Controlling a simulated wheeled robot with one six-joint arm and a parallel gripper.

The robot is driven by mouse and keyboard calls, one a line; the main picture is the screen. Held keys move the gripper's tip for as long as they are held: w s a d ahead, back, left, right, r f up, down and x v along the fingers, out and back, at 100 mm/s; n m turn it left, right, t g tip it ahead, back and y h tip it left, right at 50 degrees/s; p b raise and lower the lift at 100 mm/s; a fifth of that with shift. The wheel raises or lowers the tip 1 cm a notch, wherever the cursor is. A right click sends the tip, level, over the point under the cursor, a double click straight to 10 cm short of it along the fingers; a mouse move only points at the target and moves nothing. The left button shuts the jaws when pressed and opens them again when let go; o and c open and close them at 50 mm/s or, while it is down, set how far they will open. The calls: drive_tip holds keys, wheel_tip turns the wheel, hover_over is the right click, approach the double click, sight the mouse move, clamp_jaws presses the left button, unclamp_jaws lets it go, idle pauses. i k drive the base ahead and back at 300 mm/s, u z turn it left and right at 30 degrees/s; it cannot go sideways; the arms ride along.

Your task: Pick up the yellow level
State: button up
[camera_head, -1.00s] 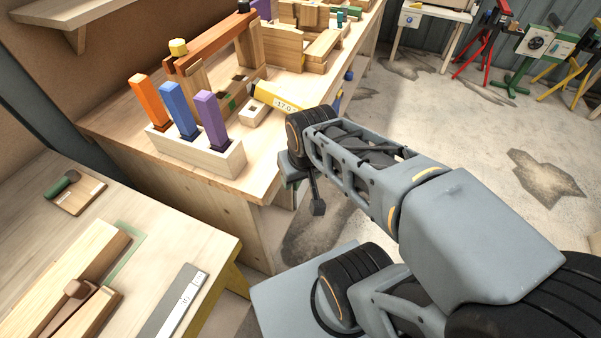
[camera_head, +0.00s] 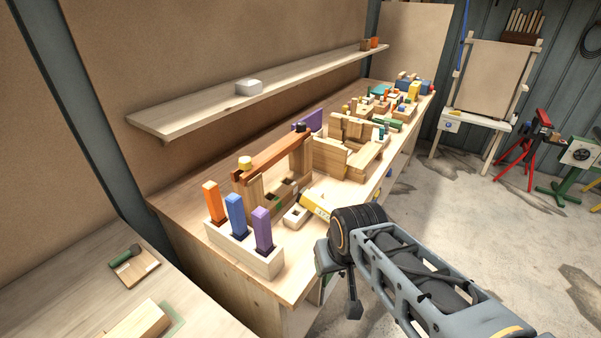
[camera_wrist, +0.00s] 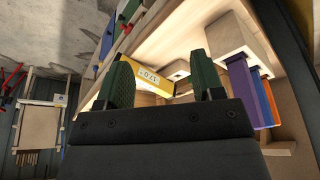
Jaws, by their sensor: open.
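The yellow level (camera_head: 318,201), a yellow bar with a white number label, lies on the workbench beside a small wooden block with a square hole. My arm's wrist hides part of its right side in the head view. In the wrist view, the level (camera_wrist: 151,77) shows beyond and between the fingers, its label upside down. My gripper (camera_wrist: 163,78) is open with two green fingers spread apart and nothing held. It appears short of the level, not touching it. In the head view the gripper (camera_head: 352,300) hangs past the bench's front edge, mostly hidden by the wrist.
A wooden holder (camera_head: 243,249) with orange, blue and purple pegs stands left of the level. A brown beam (camera_head: 270,158) on wooden posts stands behind it. Several wooden blocks crowd the bench further back. A shelf (camera_head: 200,110) runs along the wall. Open floor lies right.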

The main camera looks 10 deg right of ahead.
sight(311, 201)
drive_tip(key=u, duration=2.05)
drive_tip(key=k, duration=0.95)
drive_tip(key=z, duration=1)
drive_tip(key=i, duration=0.45)
drive_tip(key=u, duration=0.05)
